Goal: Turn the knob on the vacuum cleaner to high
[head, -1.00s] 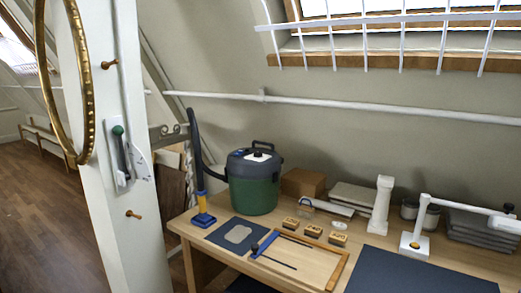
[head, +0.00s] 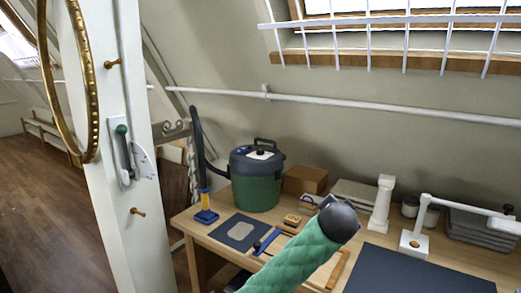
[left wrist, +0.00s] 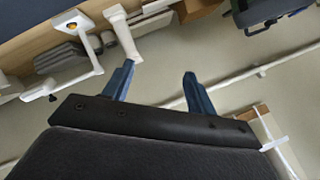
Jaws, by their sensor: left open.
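The vacuum cleaner (head: 256,189) has a green drum and a dark lid. It stands upright on the wooden table in the head view. A small dark knob (head: 261,152) sits on a white plate on its lid; its setting is too small to read. In the left wrist view, part of the vacuum cleaner (left wrist: 258,12) shows at the top right edge. My left gripper (left wrist: 158,70) is open in that view, with two blue fingers apart and nothing between them. It is clear of the vacuum cleaner. My right gripper is not in view.
My green-sleeved arm crosses the table front, hiding part of a wooden frame. A blue-footed hose wand (head: 204,205) stands left of the vacuum. A white post (head: 118,200) rises at left.

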